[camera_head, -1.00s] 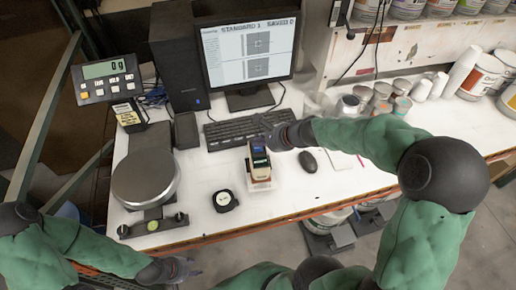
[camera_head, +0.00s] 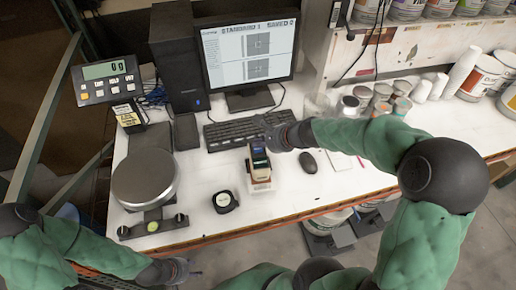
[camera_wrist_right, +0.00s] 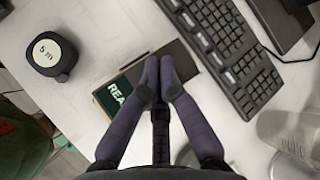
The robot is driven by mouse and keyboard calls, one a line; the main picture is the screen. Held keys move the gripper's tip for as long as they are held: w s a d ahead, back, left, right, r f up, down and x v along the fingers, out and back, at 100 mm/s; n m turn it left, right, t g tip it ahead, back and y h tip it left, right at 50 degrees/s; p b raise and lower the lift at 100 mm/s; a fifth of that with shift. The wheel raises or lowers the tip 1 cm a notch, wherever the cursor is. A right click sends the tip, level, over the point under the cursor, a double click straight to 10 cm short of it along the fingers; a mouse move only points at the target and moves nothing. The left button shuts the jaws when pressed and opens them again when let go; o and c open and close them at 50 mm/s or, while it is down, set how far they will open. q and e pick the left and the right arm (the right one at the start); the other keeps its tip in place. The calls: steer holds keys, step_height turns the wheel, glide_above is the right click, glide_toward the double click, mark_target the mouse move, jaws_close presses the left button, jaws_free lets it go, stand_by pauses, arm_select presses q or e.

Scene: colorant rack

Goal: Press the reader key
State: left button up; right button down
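The reader (camera_head: 260,168) is a small upright-looking device with a dark top and a pale, orange-marked front, on the white bench before the keyboard. In the right wrist view, a green label reading "REA" (camera_wrist_right: 117,98) shows on it, partly hidden by my fingers. My right gripper (camera_head: 270,141) is at the reader's upper right edge. In the wrist view its fingertips (camera_wrist_right: 158,66) are together, with nothing seen between them, over the reader's dark part. Contact cannot be told, and the key is not clearly visible. My left gripper (camera_head: 186,271) is low, off the bench's front edge; its finger opening is unclear.
A tape measure (camera_head: 225,201) sits left of the reader, and a mouse (camera_head: 308,162) right. The keyboard (camera_head: 232,133) and monitor (camera_head: 248,58), reading "STANDARD 1 SAVED 0", are behind. A scale (camera_head: 145,178) stands left. Cans (camera_head: 381,92) stand back right.

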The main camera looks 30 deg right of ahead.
mark_target(260, 150)
steer(key=shift+f, duration=0.1)
steer(key=shift+f+b, duration=0.35)
steer(key=shift+b, duration=0.15)
steer(key=shift+f+b, duration=0.35)
stand_by(0.6)
steer(key=shift+r, duration=0.1)
steer(key=shift+r+p, duration=0.7)
steer(key=shift+r, duration=0.1)
step_height(260, 150, up, 5)
steer(key=p, duration=0.4)
stand_by(0.5)
